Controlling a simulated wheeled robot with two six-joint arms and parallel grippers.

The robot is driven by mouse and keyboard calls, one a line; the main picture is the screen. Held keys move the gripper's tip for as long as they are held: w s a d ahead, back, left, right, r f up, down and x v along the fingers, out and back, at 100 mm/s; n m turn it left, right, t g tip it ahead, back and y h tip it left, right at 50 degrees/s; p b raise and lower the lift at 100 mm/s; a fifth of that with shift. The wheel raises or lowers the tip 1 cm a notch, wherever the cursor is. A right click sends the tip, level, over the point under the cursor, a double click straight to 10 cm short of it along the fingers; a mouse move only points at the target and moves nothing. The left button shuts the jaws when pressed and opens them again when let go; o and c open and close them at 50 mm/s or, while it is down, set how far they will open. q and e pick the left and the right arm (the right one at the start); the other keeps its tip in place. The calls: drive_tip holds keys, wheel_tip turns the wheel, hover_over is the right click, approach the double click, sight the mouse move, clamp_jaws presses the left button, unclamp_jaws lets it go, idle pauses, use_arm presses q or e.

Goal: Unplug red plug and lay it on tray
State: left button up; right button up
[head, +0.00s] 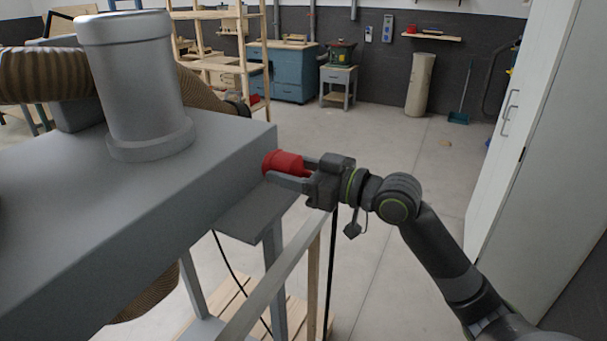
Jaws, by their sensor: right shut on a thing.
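The red plug (284,162) sits against the right end face of the grey machine body (215,150). My right gripper (292,172) reaches in from the right and is shut on the plug, one finger on the near side and one on the far side. I cannot tell how deep the plug sits in its socket, which is hidden behind it. A flat grey tray-like ledge (250,212) juts out just below the plug; I cannot tell for certain that it is the tray. My left gripper is not in view.
A grey cylinder (135,85) stands on the machine, with a ribbed brown hose (45,75) behind it. A dark cable (229,265) hangs below the ledge. A white cabinet (525,130) stands at right. Open concrete floor (385,140) lies beyond my right arm.

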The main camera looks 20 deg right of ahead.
drive_tip(key=shift+w+a+f+b, duration=0.25)
drive_tip(key=shift+w+a+b, duration=0.05)
drive_tip(key=shift+w+a, duration=0.35)
drive_tip(key=shift+w+a+f+b, duration=0.25)
drive_tip(key=shift+w+a+b, duration=0.15)
drive_tip(key=shift+w, duration=0.25)
drive_tip(key=shift+w+a+f+b, duration=0.45)
drive_tip(key=shift+w+f+b, duration=0.05)
drive_tip(key=shift+f+b, duration=0.1)
drive_tip(key=shift+w+a+f+b, duration=0.25)
drive_tip(key=shift+w+f+b, duration=0.05)
drive_tip(key=shift+f+b, duration=0.3)
drive_tip(key=shift+w+a+f+b, duration=0.2)
drive_tip(key=shift+w+f+b, duration=0.1)
drive_tip(key=shift+f+b, duration=0.25)
drive_tip(key=o, duration=1.4)
drive_tip(key=shift+f, duration=0.1)
drive_tip(key=shift+d, duration=0.1)
